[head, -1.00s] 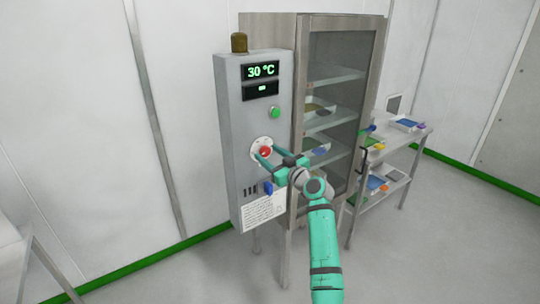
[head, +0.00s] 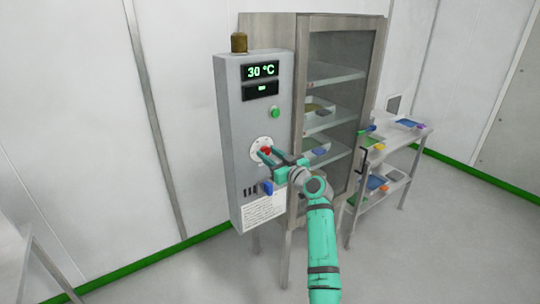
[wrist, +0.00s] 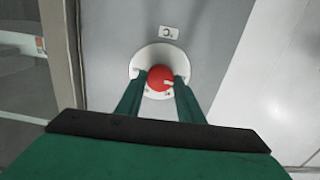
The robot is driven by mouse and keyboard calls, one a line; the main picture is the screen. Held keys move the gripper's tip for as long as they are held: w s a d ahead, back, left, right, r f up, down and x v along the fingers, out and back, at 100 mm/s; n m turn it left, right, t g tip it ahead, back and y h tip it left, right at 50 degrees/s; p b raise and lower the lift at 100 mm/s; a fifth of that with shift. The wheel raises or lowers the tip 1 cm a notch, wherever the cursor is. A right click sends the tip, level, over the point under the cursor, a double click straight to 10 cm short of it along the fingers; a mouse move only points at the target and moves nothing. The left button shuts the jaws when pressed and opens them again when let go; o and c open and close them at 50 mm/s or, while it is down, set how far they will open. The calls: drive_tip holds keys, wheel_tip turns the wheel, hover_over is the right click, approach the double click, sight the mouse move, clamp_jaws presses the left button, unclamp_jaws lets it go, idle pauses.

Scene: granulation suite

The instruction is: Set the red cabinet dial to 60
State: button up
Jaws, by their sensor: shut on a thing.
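The red dial (head: 265,150) sits on a white round plate on the front of the grey control box (head: 232,120). The box's display (head: 262,71) reads 30 °C. My gripper (head: 267,152) reaches the dial from the right, and its two fingers are shut on the dial's sides. In the wrist view the red dial (wrist: 159,78) lies between the fingertips of my gripper (wrist: 160,84), with a pale pointer mark on its lower right. The fingers cover part of the scale plate (wrist: 150,58), so its numbers cannot be read.
A green button (head: 275,112) and a blue switch (head: 268,188) are on the same box. A glass-doored cabinet (head: 335,45) with trays stands to the right. A steel cart (head: 415,138) with trays is farther right. Open floor lies in front.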

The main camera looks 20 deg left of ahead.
drive_tip(key=m, duration=1.2)
drive_tip(key=shift+w+d+f+m, duration=0.1)
drive_tip(key=shift+w+d+m, duration=0.1)
drive_tip(key=shift+m, duration=0.1)
drive_tip(key=m, duration=1.3)
drive_tip(key=shift+s+f+m, duration=0.1)
drive_tip(key=shift+m, duration=0.2)
drive_tip(key=m, duration=0.4)
drive_tip(key=shift+f+m, duration=0.1)
drive_tip(key=shift+m, duration=2.1)
